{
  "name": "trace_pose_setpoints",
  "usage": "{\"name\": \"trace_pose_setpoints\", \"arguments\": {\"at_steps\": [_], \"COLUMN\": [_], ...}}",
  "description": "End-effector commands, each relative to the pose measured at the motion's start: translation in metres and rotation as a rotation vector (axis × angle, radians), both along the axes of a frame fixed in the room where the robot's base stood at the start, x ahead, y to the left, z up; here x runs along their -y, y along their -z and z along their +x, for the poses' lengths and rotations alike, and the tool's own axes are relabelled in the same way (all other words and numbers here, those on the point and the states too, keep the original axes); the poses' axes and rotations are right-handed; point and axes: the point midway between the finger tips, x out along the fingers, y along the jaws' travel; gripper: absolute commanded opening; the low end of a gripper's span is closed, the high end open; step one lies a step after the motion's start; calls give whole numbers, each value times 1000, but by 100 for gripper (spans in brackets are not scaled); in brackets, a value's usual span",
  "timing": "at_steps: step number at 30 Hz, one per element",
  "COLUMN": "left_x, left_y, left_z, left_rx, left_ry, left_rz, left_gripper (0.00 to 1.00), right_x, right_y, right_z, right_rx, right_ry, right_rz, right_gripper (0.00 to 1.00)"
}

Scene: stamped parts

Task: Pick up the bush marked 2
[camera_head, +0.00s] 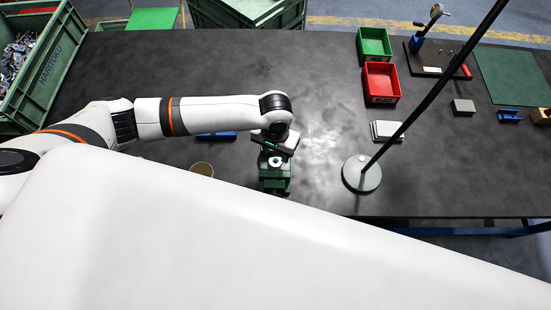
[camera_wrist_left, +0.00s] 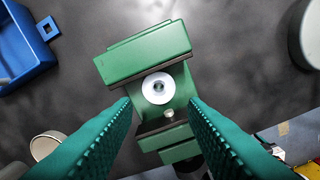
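The left wrist view shows the bush (camera_wrist_left: 162,88) from above, with a dark centre hole, on the green fixture (camera_wrist_left: 150,52). My left gripper (camera_head: 277,146) is over the fixture, close to the bush. In the left wrist view its two green ribbed fingers (camera_wrist_left: 160,108) are spread, with the bush centred just ahead of the gap between them. Nothing is between the fingertips. My right gripper is not in view.
A lamp-like stand with a round white base (camera_head: 362,176) and a slanting black pole is to the right. A round tan-topped thing (camera_head: 203,169) and a blue part (camera_head: 216,135) lie left. Green (camera_head: 374,45) and red (camera_head: 381,82) bins stand behind right.

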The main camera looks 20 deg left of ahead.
Motion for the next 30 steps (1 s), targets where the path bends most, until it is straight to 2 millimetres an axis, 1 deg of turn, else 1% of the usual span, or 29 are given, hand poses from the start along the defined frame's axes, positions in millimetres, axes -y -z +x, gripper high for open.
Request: {"name": "trace_pose_setpoints", "arguments": {"at_steps": [3,6,10,12,15,18,23,29,30], "left_x": [0,-1,-2,-2,-2,-2,-2,-2,-2], "left_y": [8,16,35,47,57,60,60,60,60], "left_z": [0,-1,-2,-2,-2,-2,-2,-2,-2], "left_rx": [0,-1,-2,-1,0,2,2,2,2], "left_ry": [1,1,0,0,1,1,2,2,2], "left_rz": [0,1,2,1,1,0,0,0,-1], "left_gripper": [39,39,39,39,39,39,39,8,7], "right_x": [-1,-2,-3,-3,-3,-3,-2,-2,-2], "right_y": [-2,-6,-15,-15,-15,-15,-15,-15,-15], "right_z": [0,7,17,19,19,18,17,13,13], "right_rx": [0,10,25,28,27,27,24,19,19], "right_ry": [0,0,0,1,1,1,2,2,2], "right_rz": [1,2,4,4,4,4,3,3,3], "right_gripper": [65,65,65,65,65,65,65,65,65]}}
